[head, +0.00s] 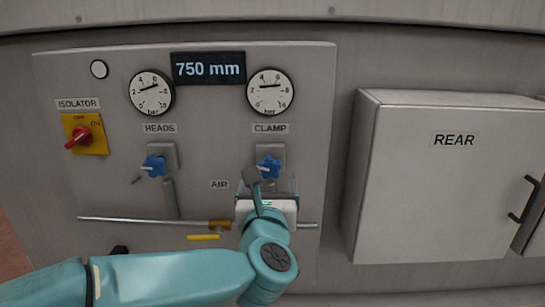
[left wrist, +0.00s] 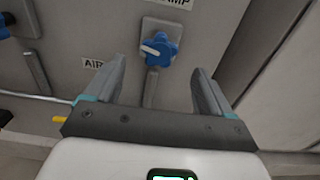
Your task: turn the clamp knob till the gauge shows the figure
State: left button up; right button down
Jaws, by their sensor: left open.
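The blue clamp knob (head: 269,166) sits on a grey block under the CLAMP label (head: 270,128). It also shows in the left wrist view (left wrist: 160,48), with a pale pointer mark toward its left. The clamp gauge (head: 270,92) is a white dial marked in bar above that label. Its needle lies near level; the exact reading is too small to tell. My left gripper (head: 269,186) is open and just in front of the knob. In the left wrist view its two fingers (left wrist: 157,78) stand apart below and either side of the knob, with nothing between them. My right gripper is out of view.
A similar blue heads knob (head: 154,165) and heads gauge (head: 151,93) are to the left. The red isolator switch (head: 80,137) is farther left. An air pipe with a yellow lever (head: 204,237) runs below. The REAR cabinet (head: 450,180) projects at right. A display (head: 208,69) reads 750 mm.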

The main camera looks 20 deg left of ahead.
aim_at(269, 168)
pick_arm(q)
jog(key=p+x, duration=0.3)
jog(key=x, duration=0.6)
jog(key=shift+w, duration=0.3)
jog(key=shift+w+a, duration=0.2)
jog(key=c, duration=1)
